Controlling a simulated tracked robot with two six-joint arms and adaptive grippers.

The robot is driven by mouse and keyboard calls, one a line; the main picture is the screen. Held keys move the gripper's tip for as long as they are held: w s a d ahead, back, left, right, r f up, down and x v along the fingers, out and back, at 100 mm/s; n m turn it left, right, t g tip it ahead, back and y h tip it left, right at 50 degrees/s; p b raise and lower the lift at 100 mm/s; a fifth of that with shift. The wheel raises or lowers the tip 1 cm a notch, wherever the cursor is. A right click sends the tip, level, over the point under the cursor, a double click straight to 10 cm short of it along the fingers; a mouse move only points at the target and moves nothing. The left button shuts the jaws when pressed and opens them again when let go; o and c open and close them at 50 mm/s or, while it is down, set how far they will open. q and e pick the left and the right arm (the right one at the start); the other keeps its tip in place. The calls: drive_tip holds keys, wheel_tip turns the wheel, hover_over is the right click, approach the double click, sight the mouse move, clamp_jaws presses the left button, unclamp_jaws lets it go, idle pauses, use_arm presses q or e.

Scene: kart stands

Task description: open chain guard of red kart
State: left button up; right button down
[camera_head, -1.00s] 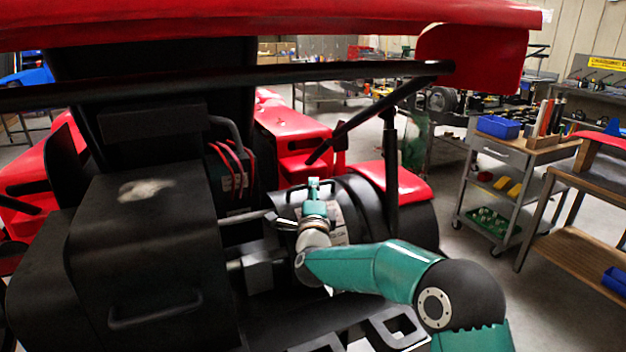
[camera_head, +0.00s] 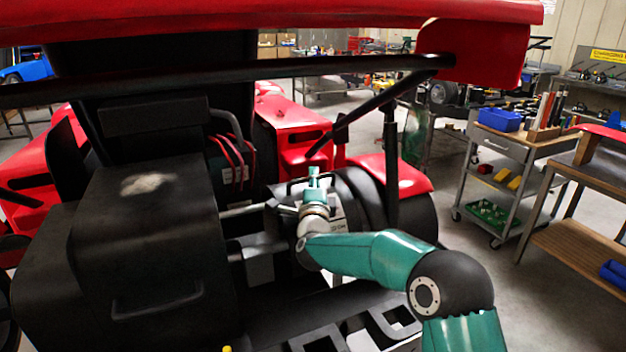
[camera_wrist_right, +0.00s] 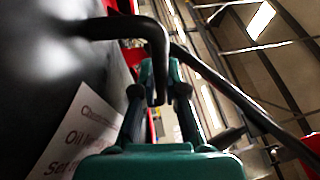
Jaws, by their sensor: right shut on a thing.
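The red kart (camera_head: 300,132) fills the left and middle of the head view. A black curved cover with a white printed label (camera_head: 338,215), which looks like the chain guard (camera_head: 348,195), sits right of the middle. In the right wrist view the label (camera_wrist_right: 80,130) lies on the black guard surface (camera_wrist_right: 40,70). My right gripper (camera_head: 313,172) is at the guard's upper side. Its fingers are around a bent black handle (camera_wrist_right: 158,50) and shut on it. The guard's lower part is hidden behind my right arm. My left gripper is not in view.
A large black box with a handle (camera_head: 150,240) stands left of my right gripper. A black frame bar (camera_head: 250,75) and red top panel (camera_head: 250,15) cross above. A grey tool cart (camera_head: 500,165) and wooden bench (camera_head: 575,255) stand right, with clear floor (camera_head: 470,250) nearby.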

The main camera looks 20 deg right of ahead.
drive_tip(key=shift+w+r+n+g+y+p, duration=0.25)
drive_tip(key=shift+w+r+g+p, duration=0.6)
drive_tip(key=shift+p, duration=1.65)
drive_tip(key=shift+w+r+n+g+y+p, duration=0.15)
drive_tip(key=shift+w+r+n+g+p, duration=0.2)
drive_tip(key=shift+w+r+p, duration=1.55)
drive_tip(key=w+p, duration=0.1)
drive_tip(key=p, duration=0.1)
drive_tip(key=w+g+p, duration=0.1)
drive_tip(key=shift+w+a+f+y, duration=0.1)
drive_tip(key=shift+w+f+y, duration=0.15)
drive_tip(key=shift+w+y, duration=0.05)
drive_tip(key=shift+w+r+n, duration=0.15)
drive_tip(key=shift+w, duration=0.35)
drive_tip(key=shift+w+r+n, duration=0.15)
drive_tip(key=shift+w, duration=0.35)
drive_tip(key=c, duration=1.5)
unclamp_jaws()
drive_tip(key=shift+a, duration=0.1)
drive_tip(key=shift+v, duration=5.9)
